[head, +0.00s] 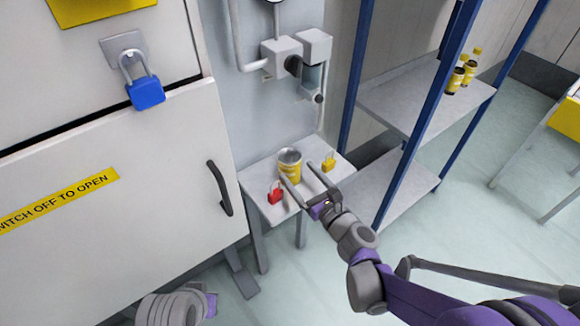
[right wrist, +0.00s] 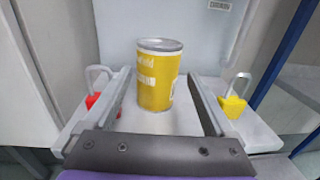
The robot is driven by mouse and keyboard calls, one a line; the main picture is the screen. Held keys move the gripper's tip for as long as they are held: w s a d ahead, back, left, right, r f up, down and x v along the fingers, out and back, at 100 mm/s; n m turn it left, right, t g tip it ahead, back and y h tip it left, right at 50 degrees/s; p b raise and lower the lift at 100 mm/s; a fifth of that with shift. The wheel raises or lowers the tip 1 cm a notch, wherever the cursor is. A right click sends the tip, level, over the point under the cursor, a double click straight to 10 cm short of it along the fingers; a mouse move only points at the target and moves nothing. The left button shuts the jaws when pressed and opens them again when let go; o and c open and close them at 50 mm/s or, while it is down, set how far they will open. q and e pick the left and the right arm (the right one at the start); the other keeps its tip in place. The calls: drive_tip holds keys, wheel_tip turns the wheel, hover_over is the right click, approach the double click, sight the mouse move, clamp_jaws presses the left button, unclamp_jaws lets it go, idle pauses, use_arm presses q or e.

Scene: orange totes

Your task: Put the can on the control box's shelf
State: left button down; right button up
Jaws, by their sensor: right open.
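The can (head: 291,170) is yellow with a silver top. It stands upright on a small pale shelf (head: 257,180) in front of a grey panel. My right gripper (head: 298,172) is open, with its fingers pointing at the can. In the right wrist view the can (right wrist: 157,85) shows between the two open fingers (right wrist: 160,73), with a gap on each side. I cannot tell exactly how far the fingertips reach along it. My left gripper is not visible; only a grey part of my left arm shows at the bottom of the head view.
A red padlock (head: 276,193) and a yellow padlock (head: 329,163) sit on the shelf either side of the can. A white cabinet (head: 130,190) with a blue padlock (head: 146,92) stands left. A blue-posted rack (head: 400,100) holding yellow bottles (head: 456,78) stands right.

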drive_tip(key=x, duration=0.3)
drive_tip(key=f+x, duration=0.1)
drive_tip(key=x, duration=0.1)
drive_tip(key=shift+a, duration=0.2)
clamp_jaws()
